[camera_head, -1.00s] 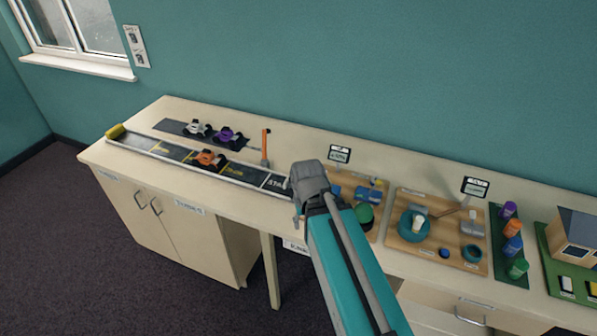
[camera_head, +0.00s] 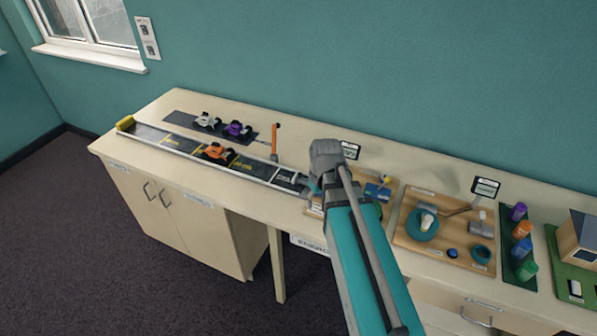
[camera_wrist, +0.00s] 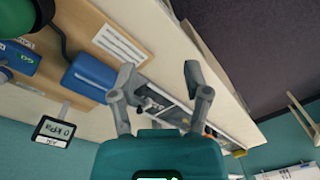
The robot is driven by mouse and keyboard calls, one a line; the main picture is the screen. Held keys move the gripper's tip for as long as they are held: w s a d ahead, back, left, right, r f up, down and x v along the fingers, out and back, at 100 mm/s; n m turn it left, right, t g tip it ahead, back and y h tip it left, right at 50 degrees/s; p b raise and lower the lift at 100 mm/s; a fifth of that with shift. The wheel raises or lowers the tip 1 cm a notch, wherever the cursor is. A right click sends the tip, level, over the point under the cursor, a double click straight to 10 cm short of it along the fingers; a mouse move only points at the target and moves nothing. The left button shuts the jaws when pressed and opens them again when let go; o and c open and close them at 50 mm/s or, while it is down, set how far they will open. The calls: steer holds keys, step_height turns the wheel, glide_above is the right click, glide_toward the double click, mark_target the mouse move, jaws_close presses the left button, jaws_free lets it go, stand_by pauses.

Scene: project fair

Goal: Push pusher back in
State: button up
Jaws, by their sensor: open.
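My gripper (camera_head: 308,188) is above the counter at the near right end of the black car track (camera_head: 147,134). In the wrist view my gripper (camera_wrist: 158,80) has its two fingers apart with nothing between them. Metal parts at the track end (camera_wrist: 160,100) show just beyond the fingers. A blue block (camera_wrist: 90,76) with a dark tube lies on a brown board (camera_wrist: 140,50) beside the left finger. I cannot clearly pick out the pusher; my arm hides part of this area in the head view.
An orange car (camera_head: 216,152) sits on the track. White (camera_head: 207,120) and purple (camera_head: 238,129) cars stand behind it, near an orange post (camera_head: 275,140). A small display (camera_head: 350,149) stands behind my arm. A wooden tray (camera_head: 408,238) with several items lies to the right.

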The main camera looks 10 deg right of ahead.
mark_target(300, 173)
steer(key=w+d+r+n+y, duration=0.1)
steer(key=w+d+n, duration=0.1)
steer(key=w+n, duration=0.4)
steer(key=w+d+r+n+t+y+p, duration=0.1)
steer(key=w+n, duration=0.5)
steer(key=w, duration=1)
steer(key=shift+w+d+r+y, duration=0.2)
steer(key=shift+d+r+y, duration=0.2)
steer(key=shift+d+y, duration=0.6)
steer(key=shift+d+f+h, duration=0.1)
steer(key=shift+d+h, duration=0.05)
steer(key=shift+h, duration=0.15)
steer(key=b+x, duration=1.2)
steer(key=x, duration=0.1)
steer(key=shift+a+f, duration=0.2)
steer(key=shift+f, duration=0.05)
jaws_close()
